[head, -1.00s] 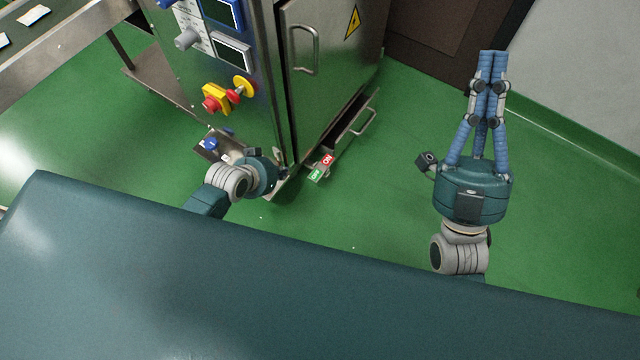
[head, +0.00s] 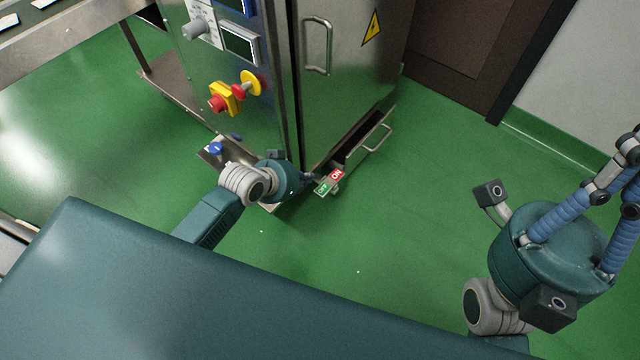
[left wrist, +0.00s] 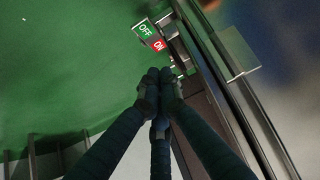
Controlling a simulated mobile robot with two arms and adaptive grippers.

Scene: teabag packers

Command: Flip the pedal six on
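The pedal (head: 329,182) has a small plate marked green OFF and red ON. It sits low at the foot of the steel cabinet (head: 345,80), just above the green floor. The pedal plate also shows in the left wrist view (left wrist: 149,34), beyond my fingertips. My left gripper (head: 310,178) is close beside the pedal, mostly hidden behind its own wrist in the head view. In the left wrist view its fingers (left wrist: 159,78) are together and nothing shows between them. I cannot tell whether they touch the pedal. My right gripper (head: 632,150) is at the right edge, its fingertips cut off.
The cabinet front carries a red and yellow emergency switch (head: 221,99), a knob (head: 197,27) and a door handle (head: 318,46). A blue knob (head: 215,148) sits low on the left. A lower handle (head: 375,137) juts out right of the pedal. Green floor is open on the right.

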